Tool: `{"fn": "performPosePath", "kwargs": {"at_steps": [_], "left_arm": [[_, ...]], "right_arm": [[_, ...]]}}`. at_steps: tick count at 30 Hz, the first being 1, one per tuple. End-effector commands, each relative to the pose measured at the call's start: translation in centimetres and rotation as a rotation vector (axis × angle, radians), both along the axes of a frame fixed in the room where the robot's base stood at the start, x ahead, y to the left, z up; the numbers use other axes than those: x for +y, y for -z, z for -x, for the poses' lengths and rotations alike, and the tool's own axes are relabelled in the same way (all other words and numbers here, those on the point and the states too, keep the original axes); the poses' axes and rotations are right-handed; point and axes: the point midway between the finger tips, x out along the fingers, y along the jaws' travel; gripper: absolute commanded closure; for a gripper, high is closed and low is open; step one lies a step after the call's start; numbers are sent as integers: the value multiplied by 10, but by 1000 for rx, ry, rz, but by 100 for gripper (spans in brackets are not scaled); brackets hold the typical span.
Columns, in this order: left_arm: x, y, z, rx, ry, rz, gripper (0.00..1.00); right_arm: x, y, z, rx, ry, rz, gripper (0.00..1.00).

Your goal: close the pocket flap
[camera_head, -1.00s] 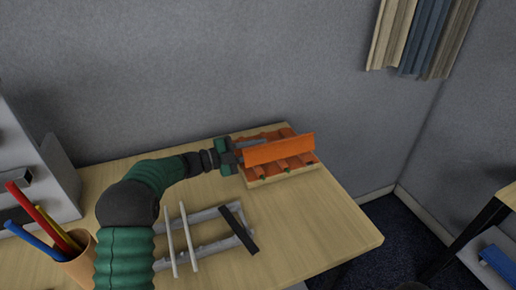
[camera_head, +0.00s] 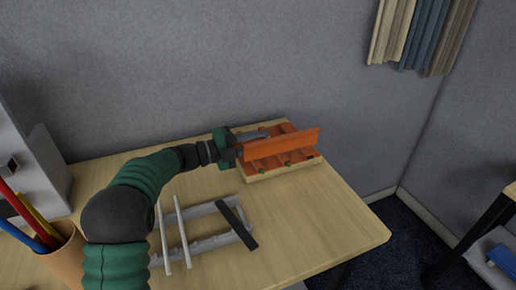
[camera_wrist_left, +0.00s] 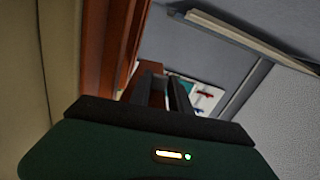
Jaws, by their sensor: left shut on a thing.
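The orange pocket flap (camera_head: 285,145) stands up at a steep tilt along an orange pocket piece on a pale wooden base (camera_head: 282,171). Open compartments with small green bits show below it. My left gripper (camera_head: 262,134) reaches in from the left, its grey fingers lying along the far side of the flap. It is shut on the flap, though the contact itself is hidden. In the left wrist view, the two dark fingers (camera_wrist_left: 165,92) are close together beside the reddish-brown flap (camera_wrist_left: 108,50). My right gripper is not in view.
A grey frame with white rods and a black bar (camera_head: 238,226) lies on the wooden table (camera_head: 310,225) in front of the pocket. A cup (camera_head: 66,255) of coloured pens stands at the left. A grey wall is close behind; the table's right part is clear.

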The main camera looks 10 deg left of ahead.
Motion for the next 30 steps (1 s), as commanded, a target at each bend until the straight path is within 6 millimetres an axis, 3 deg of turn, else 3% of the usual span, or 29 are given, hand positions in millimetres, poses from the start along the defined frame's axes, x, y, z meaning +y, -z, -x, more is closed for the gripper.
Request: {"fn": "performPosePath", "kwargs": {"at_steps": [1, 9, 26, 27, 30], "left_arm": [[-2, 9, 3, -18, 5, -20, 100], [-5, 6, 7, -121, 6, -94, 100], [-7, 4, 9, -153, 6, -116, 100], [-7, 4, 9, -153, 6, -116, 75], [-7, 4, 9, -154, 6, -116, 67]], "right_arm": [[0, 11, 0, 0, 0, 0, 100], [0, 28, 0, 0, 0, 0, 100], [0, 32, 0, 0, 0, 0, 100], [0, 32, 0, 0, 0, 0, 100], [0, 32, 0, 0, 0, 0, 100]]}}
